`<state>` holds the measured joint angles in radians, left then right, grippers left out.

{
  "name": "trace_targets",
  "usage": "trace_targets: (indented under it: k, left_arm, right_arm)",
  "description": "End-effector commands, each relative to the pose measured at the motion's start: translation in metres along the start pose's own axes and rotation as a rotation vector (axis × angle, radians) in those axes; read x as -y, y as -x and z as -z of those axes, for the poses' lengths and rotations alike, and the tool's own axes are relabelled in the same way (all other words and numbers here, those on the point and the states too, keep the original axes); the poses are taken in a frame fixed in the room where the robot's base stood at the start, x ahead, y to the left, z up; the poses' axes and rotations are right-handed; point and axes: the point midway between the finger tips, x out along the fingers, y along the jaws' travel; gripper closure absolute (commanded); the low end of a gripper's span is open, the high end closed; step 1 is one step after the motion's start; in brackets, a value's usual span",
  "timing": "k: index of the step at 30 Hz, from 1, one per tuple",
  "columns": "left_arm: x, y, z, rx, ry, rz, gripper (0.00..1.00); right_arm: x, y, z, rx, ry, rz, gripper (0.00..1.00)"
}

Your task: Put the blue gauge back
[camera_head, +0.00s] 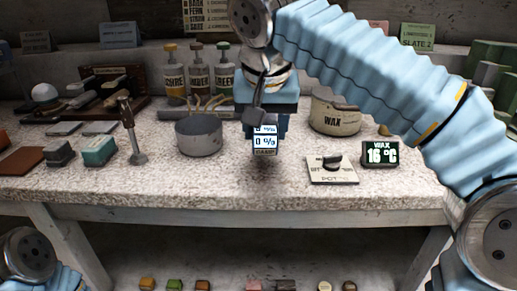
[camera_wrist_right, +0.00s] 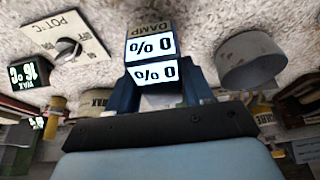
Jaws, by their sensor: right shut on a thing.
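In the wrist view, the gauge (camera_wrist_right: 152,60) appears upside down, with "DAMP" above two "0 %" faces, between the blue fingers (camera_wrist_right: 163,92). It seems to be held above the speckled worktop (camera_head: 235,178), with a dark patch below it. My left gripper is not in view; only a piece of my left arm shows at bottom left.
A grey pot (camera_head: 198,135) stands left of the gauge and a wax pot (camera_head: 334,112) behind right. A knob plate (camera_head: 332,170) and a "16 °C" wax display (camera_head: 380,153) lie right. Bottles (camera_head: 198,72) stand behind; a metal stand (camera_head: 131,132) is left. The front middle is clear.

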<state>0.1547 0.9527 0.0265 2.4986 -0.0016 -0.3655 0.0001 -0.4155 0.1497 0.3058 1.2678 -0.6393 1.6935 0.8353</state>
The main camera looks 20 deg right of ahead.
Motion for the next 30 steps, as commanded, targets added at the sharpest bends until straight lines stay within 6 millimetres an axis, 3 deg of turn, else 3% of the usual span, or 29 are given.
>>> trace_targets:
  k: [4,9,21,22,27,30]
  left_arm:
    - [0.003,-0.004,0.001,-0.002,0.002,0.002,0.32]
    - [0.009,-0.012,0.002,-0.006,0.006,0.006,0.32]
    - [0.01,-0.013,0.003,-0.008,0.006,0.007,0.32]
    - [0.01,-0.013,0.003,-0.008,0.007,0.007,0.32]
    - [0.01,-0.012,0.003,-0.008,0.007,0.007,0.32]
    - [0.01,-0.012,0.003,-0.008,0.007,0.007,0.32]
  right_arm:
    - [0.012,-0.024,0.001,0.003,0.0,-0.002,0.73]
    - [0.011,-0.047,-0.009,0.001,0.0,-0.002,0.73]
    - [0.011,-0.052,-0.011,0.001,-0.001,-0.001,0.73]
    - [0.011,-0.052,-0.011,0.001,-0.001,-0.001,0.47]
    - [0.011,-0.051,-0.011,0.001,0.0,-0.001,0.23]
    - [0.011,-0.051,-0.011,0.001,0.0,-0.001,0.23]
